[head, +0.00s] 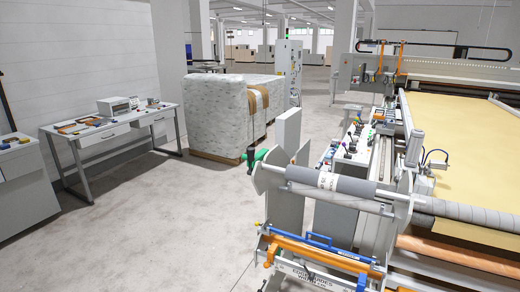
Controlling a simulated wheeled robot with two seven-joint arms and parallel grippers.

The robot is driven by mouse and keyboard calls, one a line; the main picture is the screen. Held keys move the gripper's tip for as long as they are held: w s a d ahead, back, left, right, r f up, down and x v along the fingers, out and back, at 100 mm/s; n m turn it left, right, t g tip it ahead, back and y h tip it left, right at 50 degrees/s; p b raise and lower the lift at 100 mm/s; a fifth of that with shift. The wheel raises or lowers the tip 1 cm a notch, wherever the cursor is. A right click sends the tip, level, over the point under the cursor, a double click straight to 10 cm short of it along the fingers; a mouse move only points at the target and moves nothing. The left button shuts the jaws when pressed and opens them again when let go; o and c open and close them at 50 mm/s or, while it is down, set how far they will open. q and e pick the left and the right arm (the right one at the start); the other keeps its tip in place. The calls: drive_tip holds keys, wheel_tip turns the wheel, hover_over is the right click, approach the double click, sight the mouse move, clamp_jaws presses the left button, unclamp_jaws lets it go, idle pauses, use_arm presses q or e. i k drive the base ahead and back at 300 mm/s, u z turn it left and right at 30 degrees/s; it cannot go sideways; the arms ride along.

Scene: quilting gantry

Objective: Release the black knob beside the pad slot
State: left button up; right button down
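Several small dark knobs or fittings (351,147) show on the light control strip (341,158) along the near side of the quilting machine. They are too small to tell which is the black knob of the task. I cannot make out a pad slot. A dark part (250,163) hangs by a green knob (260,154) at the left end of the roll stand. Whether it is a knob I cannot tell. Neither of my grippers is in view.
A roll stand with a grey roll (331,184) stands in front, above an orange bar (315,252) and a blue handle (310,244). Yellow fabric (470,130) covers the machine bed. A wrapped stack (215,115) and a workbench (85,138) stand left. The floor (170,220) between is clear.

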sight(250, 151)
drive_tip(key=u, duration=0.45)
drive_tip(key=i, duration=1.1)
drive_tip(key=z, duration=0.3)
